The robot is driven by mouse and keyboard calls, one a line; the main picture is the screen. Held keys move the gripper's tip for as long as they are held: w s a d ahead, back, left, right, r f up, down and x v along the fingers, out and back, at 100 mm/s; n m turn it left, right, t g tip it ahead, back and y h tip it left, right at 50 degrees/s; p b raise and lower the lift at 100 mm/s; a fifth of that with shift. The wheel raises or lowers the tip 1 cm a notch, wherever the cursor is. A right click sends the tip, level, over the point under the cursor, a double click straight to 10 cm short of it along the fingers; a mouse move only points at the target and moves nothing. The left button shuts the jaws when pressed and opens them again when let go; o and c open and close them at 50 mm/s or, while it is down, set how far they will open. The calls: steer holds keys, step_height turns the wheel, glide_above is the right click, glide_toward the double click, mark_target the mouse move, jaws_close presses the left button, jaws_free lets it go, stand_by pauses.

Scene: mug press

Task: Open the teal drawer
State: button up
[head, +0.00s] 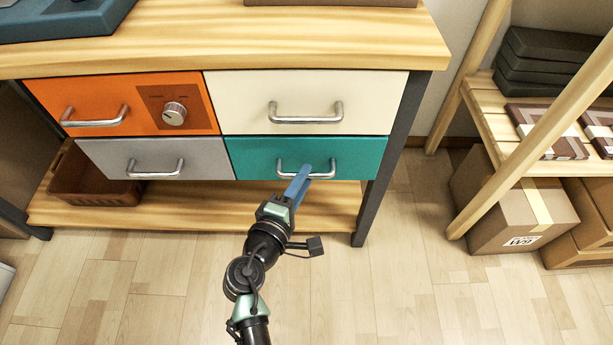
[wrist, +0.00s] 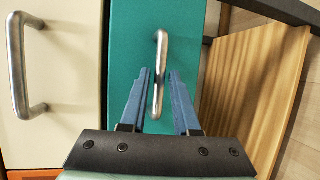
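The teal drawer (head: 345,158) is at the lower right of the bench's drawer block and sits flush with its neighbours, closed. Its silver bar handle (head: 323,176) shows in the middle of its front. My gripper (head: 303,175) is in front of this handle. In the wrist view the handle (wrist: 160,65) lies between the two blue fingers of my gripper (wrist: 159,75), which are apart. The left finger is close to the handle and a gap shows at the right finger; I cannot tell whether either touches. Part of the handle's middle is hidden by the fingers in the head view.
A cream drawer (head: 240,95) is above, a grey drawer (head: 110,152) to the left, and an orange drawer with a knob (head: 173,113) at upper left. The dark bench leg (head: 385,150) stands right of the teal drawer. The floor (head: 400,270) in front is clear.

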steer(key=shift+x, duration=1.1)
jaws_close()
steer(key=shift+a, duration=0.1)
stand_by(0.6)
